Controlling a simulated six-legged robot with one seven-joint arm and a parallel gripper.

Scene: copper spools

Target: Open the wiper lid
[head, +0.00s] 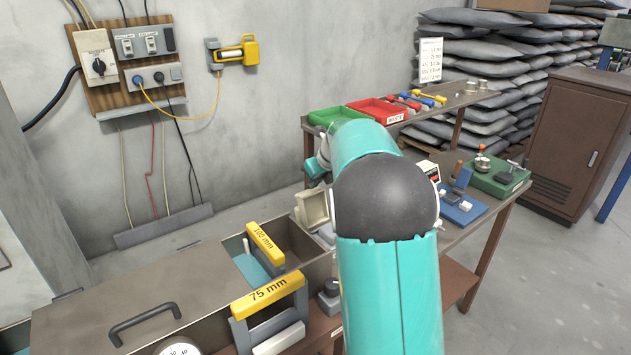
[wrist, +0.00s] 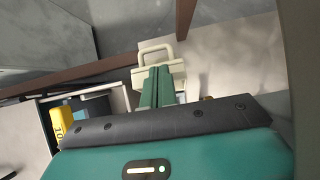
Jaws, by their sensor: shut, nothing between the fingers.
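A cream part with a raised loop handle, which looks like the wiper lid (wrist: 149,50), is at the upper middle of the wrist view. A cream block beside my arm in the head view (head: 311,207) appears to be the same part, partly hidden by the arm. My gripper (wrist: 157,72) is shut and empty, its two green fingers together. The fingertips overlap the cream part just below the handle in the wrist view. I cannot tell whether they touch it. I cannot tell how far the lid is open.
A grey bench (head: 75,333) holds an open trough with yellow-handled 100 mm (head: 265,244) and 75 mm (head: 270,291) pieces. Red (head: 377,110) and green (head: 333,115) trays stand on the shelf behind. A blue fixture (head: 461,205) and a green box (head: 497,177) are right of my arm.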

